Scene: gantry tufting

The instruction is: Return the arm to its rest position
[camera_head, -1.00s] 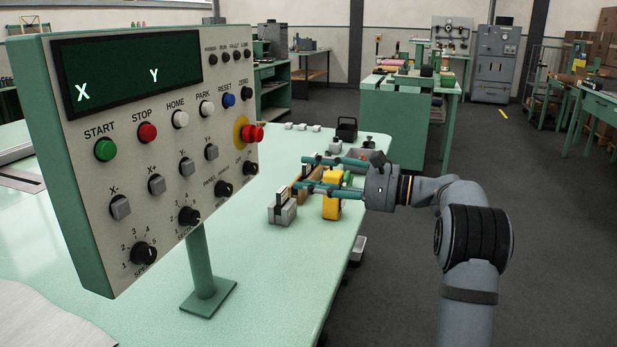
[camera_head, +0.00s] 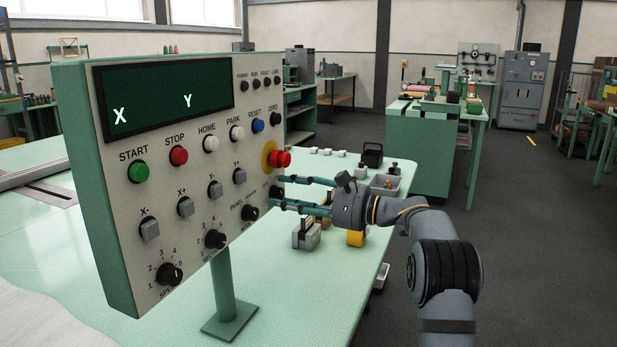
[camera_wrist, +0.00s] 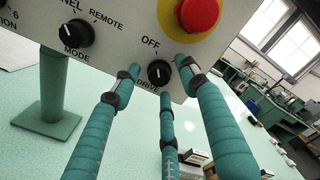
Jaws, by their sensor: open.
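My gripper (camera_head: 305,193) is open and empty, with long teal-wrapped fingers spread apart. In the head view it is at the right edge of the control panel (camera_head: 190,200), beside the red emergency stop button and above the table. In the wrist view the fingers (camera_wrist: 155,90) point toward the DRIVE knob (camera_wrist: 159,72), set to the OFF side, with the red emergency stop button (camera_wrist: 198,14) just above. I cannot tell whether a fingertip touches the panel. My arm reaches in from the lower right of the head view.
The pale green table (camera_head: 60,260) carries the panel on a post (camera_head: 224,285). Grey blocks (camera_head: 308,236), a yellow item (camera_head: 355,238) and a small bin (camera_head: 384,184) stand under or behind my gripper. Open floor (camera_head: 520,270) lies to the right.

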